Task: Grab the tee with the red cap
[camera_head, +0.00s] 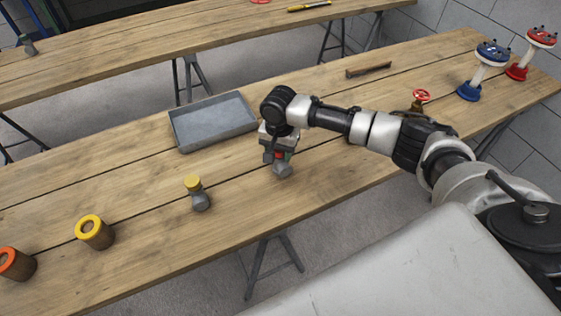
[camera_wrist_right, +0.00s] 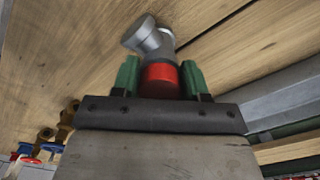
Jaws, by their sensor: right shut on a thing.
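The tee with the red cap (camera_wrist_right: 160,80) is a grey metal fitting with a red end. It sits between the green fingers of my right gripper (camera_wrist_right: 160,82), which is shut on its red cap. In the head view, the tee (camera_head: 281,170) is under my right gripper (camera_head: 277,155), at or just above the table; I cannot tell whether it touches the wood. The gripper hides most of the red cap there. My left gripper is not in view.
A tee with a yellow cap (camera_head: 198,194) stands to the left on the wooden table (camera_head: 330,150). A grey tray (camera_head: 213,121) lies behind. A red-wheeled valve (camera_head: 420,98) and blue and red stands are at right.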

